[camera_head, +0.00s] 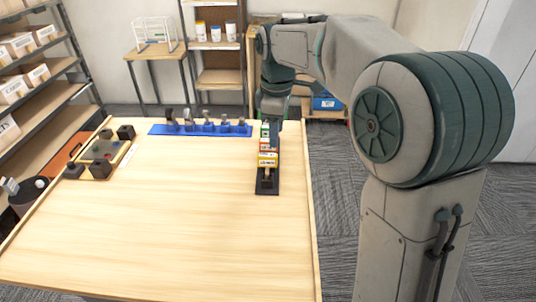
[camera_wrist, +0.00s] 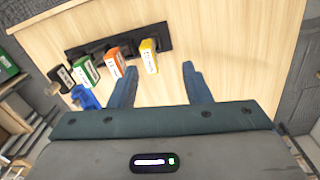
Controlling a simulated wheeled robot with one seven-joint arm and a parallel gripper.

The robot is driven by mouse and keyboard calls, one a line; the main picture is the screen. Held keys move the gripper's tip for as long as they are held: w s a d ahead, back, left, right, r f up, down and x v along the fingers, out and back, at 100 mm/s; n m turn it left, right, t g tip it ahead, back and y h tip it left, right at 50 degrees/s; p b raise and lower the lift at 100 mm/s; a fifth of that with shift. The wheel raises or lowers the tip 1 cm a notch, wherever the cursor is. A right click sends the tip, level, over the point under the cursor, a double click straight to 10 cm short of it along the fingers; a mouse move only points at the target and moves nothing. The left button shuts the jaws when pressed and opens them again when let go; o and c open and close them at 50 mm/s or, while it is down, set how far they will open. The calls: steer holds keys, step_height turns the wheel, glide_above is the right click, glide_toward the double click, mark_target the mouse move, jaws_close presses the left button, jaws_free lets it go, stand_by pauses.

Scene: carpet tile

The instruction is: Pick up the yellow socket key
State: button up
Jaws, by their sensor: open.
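The yellow socket key (camera_head: 267,159) stands at the near end of a row in a black rack (camera_head: 267,187) on the table, with an orange key (camera_head: 265,144) and a green key (camera_head: 265,130) behind it. In the wrist view the yellow key (camera_wrist: 149,56) is just beyond the fingertips and between their lines. The orange key (camera_wrist: 113,62) is close to the left finger, and the green key (camera_wrist: 86,70) is farther left. My gripper (camera_wrist: 159,68) is open and empty. In the head view, its fingers are hard to make out at the rack's far end.
A blue rack (camera_head: 200,130) with several upright pieces stands at the table's back. A board with dark blocks (camera_head: 104,150) is at the left. The table (camera_head: 170,230) is clear in front. Shelves (camera_head: 40,75) stand at the left.

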steer(key=w+a+n, duration=0.2)
glide_toward(267, 165)
steer(key=f, duration=0.3)
steer(key=f+p, duration=0.1)
steer(key=f, duration=0.1)
steer(key=shift+w, duration=0.35)
steer(key=shift+w+f+p, duration=0.15)
steer(key=shift+f+p, duration=0.15)
steer(key=shift+f, duration=1)
steer(key=shift+w+f+p, duration=0.15)
steer(key=shift+f+p, duration=0.15)
steer(key=shift+f, duration=1)
steer(key=shift+c, duration=0.3)
jaws_close()
